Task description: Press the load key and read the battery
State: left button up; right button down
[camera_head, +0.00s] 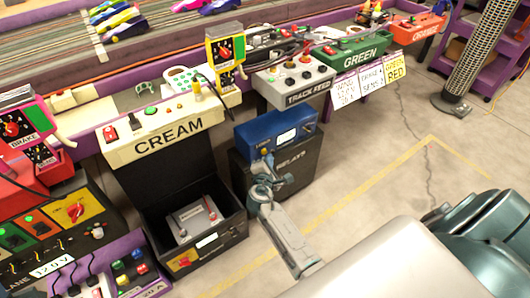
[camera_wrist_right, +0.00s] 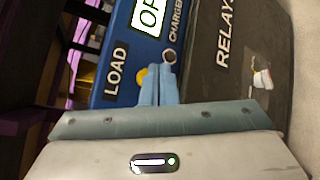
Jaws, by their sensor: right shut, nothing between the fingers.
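A blue box (camera_head: 290,147) with a white display (camera_head: 287,136) stands on the black RELAYS box (camera_head: 300,178). In the right wrist view the blue box (camera_wrist_right: 124,42) carries the word LOAD, a round yellow key (camera_wrist_right: 141,76) and a display reading "OP", cut off by the frame edge. My right gripper (camera_head: 266,162) is at the front of the blue box. In the right wrist view its fingers (camera_wrist_right: 159,72) are shut and empty, with the tips beside the yellow key and partly covering it. I cannot tell whether they touch. My left gripper is not in view. No battery is clearly identifiable.
A dark open case (camera_head: 238,224) left of the RELAYS box holds a grey device (camera_head: 193,217). The CREAM panel (camera_head: 165,132) and TRACK FEED box (camera_head: 300,92) stand behind. Floor with a yellow line (camera_head: 365,190) is clear to the right.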

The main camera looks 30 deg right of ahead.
jog(key=s+p, duration=0.1)
jog(key=s, duration=0.4)
jog(key=shift+d, duration=0.2)
dwell(0.9)
